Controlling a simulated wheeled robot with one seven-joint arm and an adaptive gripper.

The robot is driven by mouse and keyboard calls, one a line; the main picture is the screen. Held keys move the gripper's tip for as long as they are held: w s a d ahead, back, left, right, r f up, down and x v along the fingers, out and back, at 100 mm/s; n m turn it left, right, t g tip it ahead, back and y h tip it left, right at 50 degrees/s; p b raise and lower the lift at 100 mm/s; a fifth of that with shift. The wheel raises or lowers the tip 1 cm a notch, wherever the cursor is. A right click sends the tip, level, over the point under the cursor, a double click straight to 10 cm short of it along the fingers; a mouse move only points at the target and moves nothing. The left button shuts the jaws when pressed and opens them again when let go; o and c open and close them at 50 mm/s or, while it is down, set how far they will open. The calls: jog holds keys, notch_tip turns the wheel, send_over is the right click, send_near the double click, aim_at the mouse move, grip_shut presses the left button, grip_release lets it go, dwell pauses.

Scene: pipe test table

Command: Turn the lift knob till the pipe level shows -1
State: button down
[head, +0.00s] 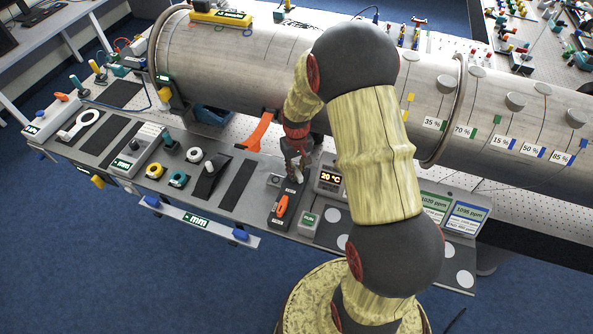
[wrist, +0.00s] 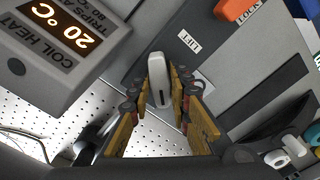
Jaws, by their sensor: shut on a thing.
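In the head view my gripper (head: 296,168) reaches down to the console, and the knob is mostly hidden there. The large grey pipe (head: 225,65) lies behind the console. A yellow level device (head: 221,17) with a small green display sits on its left part; I cannot read a number on it.
A coil heat display (wrist: 70,37) showing 20 °C stands close to my gripper. An orange lock handle (wrist: 236,8) is near the knob, and an orange lever (head: 258,132) rises behind it. Several other knobs and switches line the console to the left.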

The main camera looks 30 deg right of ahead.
aim_at(299, 178)
jog(key=c, duration=1.6)
grip_release()
jog(key=shift+c, duration=0.2)
notch_tip(299, 178, up, 12)
jog(key=s+a+r+n+t+b, duration=0.1)
jog(key=s+a+r+b, duration=0.3)
jog(key=s, duration=0.6)
jog(key=s+a+r+t+b, duration=0.4)
jog(key=s+a+b, duration=0.4)
jog(key=s+a, duration=0.2)
jog(key=shift+a+r+n+t, duration=0.3)
jog(key=shift+r+n, duration=0.05)
jog(key=shift+n, duration=0.05)
